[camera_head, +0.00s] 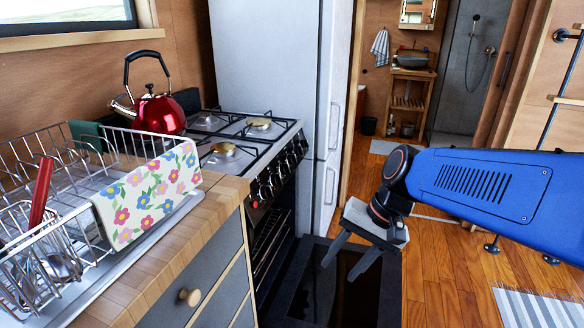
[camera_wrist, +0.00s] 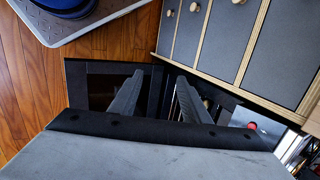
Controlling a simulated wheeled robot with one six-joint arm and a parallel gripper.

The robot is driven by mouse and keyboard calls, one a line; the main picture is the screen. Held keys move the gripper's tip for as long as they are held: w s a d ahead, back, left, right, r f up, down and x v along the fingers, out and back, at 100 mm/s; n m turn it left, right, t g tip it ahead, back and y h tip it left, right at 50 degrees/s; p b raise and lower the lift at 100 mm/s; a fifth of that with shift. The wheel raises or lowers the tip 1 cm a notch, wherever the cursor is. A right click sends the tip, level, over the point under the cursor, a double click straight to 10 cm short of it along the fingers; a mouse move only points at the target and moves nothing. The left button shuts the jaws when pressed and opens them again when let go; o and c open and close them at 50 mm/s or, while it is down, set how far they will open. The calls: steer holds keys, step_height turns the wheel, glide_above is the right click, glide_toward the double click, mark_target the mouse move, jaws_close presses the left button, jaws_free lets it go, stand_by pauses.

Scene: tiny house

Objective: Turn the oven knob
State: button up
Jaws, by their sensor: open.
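The oven knobs (camera_head: 278,172) are a row of several small dark and silver knobs on the stove's front panel in the head view. Which one the task means, I cannot tell. The oven door (camera_head: 308,284) is lowered, a dark panel with a glass window, and the oven cavity (camera_head: 270,236) shows racks. My gripper (camera_head: 339,271) is open and empty, pointing down above the lowered door, to the right of the knobs and lower than them. It touches no knob. In the wrist view its fingers (camera_wrist: 161,78) are apart over the dark door (camera_wrist: 100,86).
A red kettle (camera_head: 160,114) stands on the stove top (camera_head: 226,150). A dish rack (camera_head: 120,150) with a flowered cloth (camera_head: 150,185) is on the counter at left, above drawers (camera_head: 195,275). A white fridge (camera_head: 265,60) stands behind the stove.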

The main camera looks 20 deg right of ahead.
steer(key=w+a+r+m+y, duration=0.2)
steer(key=w+m+y, duration=0.25)
steer(key=w, duration=0.35)
steer(key=m+t+y, duration=0.6)
steer(key=m+t, duration=0.2)
steer(key=m, duration=0.6)
glide_toward(286, 169)
steer(key=r+x, duration=0.1)
steer(key=x, duration=0.6)
steer(key=shift+w+r, duration=0.3)
steer(key=shift+r, duration=0.05)
steer(key=shift+a, duration=0.1)
steer(key=shift+c, duration=0.4)
steer(key=c, duration=0.9)
